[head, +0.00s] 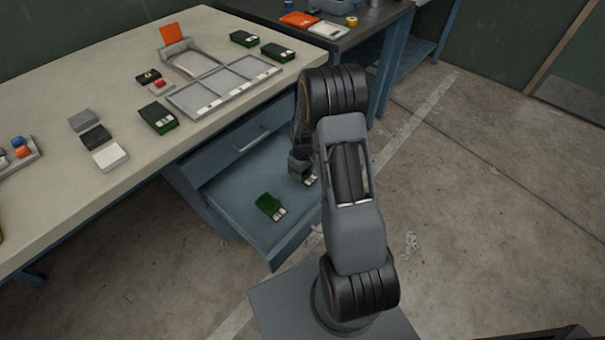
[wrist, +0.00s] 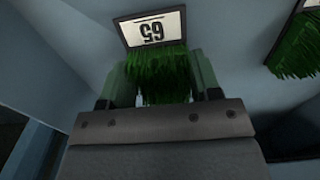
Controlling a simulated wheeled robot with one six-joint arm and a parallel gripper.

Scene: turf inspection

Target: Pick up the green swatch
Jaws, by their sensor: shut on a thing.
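My gripper (head: 301,165) reaches down into the open drawer of the bench. In the wrist view my gripper (wrist: 163,65) has one finger on each side of a green turf swatch (wrist: 166,82) and is shut on it. The swatch has a white label (wrist: 152,29) with an upside-down number that looks like 65. In the head view this swatch (head: 309,179) is partly hidden by my gripper and arm. A second green swatch (head: 270,207) lies in the drawer to the left, apart from my gripper; it also shows at the right of the wrist view (wrist: 297,45).
The drawer (head: 238,213) has walls close around my gripper. On the bench (head: 60,135) are a divided grey tray (head: 225,84), more green swatches (head: 158,117) and small blocks (head: 110,156). A dark table (head: 365,30) stands behind. The floor at right is clear.

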